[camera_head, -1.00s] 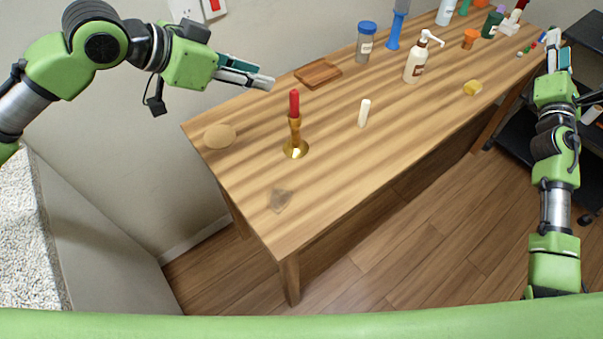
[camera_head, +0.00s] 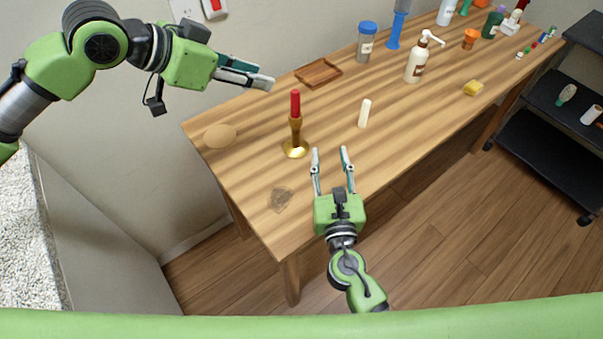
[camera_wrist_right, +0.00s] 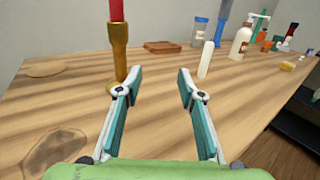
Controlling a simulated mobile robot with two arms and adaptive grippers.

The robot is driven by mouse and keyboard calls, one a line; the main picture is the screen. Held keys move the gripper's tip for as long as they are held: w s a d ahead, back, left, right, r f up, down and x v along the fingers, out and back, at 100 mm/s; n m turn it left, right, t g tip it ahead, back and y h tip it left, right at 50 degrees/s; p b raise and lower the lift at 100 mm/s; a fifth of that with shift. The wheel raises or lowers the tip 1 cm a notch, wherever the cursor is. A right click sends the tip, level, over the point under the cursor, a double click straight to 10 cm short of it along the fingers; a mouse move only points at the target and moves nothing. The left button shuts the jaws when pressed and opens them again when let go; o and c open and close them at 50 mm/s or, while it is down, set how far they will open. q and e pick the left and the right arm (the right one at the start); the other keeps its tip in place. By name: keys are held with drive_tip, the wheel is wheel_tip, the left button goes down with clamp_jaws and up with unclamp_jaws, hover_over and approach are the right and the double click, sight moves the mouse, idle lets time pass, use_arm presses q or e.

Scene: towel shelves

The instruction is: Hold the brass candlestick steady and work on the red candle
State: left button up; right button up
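The brass candlestick (camera_head: 296,146) stands upright on the wooden table, with the red candle (camera_head: 295,103) upright in its top. In the right wrist view the candlestick (camera_wrist_right: 119,48) is just beyond and left of the fingers, with the lower part of the red candle (camera_wrist_right: 116,10) above it. My right gripper (camera_head: 330,150) is open and empty, close to the candlestick's right front side and apart from it. Its fingers (camera_wrist_right: 155,75) are spread in the right wrist view. My left gripper (camera_head: 268,82) is at the upper left, away from the candlestick; its fingers look close together, but the gap is unclear.
A white candle (camera_head: 364,113) stands right of the candlestick. A wooden tray (camera_head: 318,73) lies behind it. A pump bottle (camera_head: 416,62), a blue-lidded jar (camera_head: 367,42) and a yellow sponge (camera_head: 473,88) are farther right. A round patch (camera_head: 220,136) lies left; the front table area is mostly clear.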

approach(296, 133)
drive_tip(key=shift+y, duration=0.3)
drive_tip(key=w, duration=1.1)
drive_tip(key=shift+w+a+r, duration=0.15)
drive_tip(key=shift+c, duration=0.4)
clamp_jaws()
use_arm(q)
drive_tip(key=shift+o, duration=1)
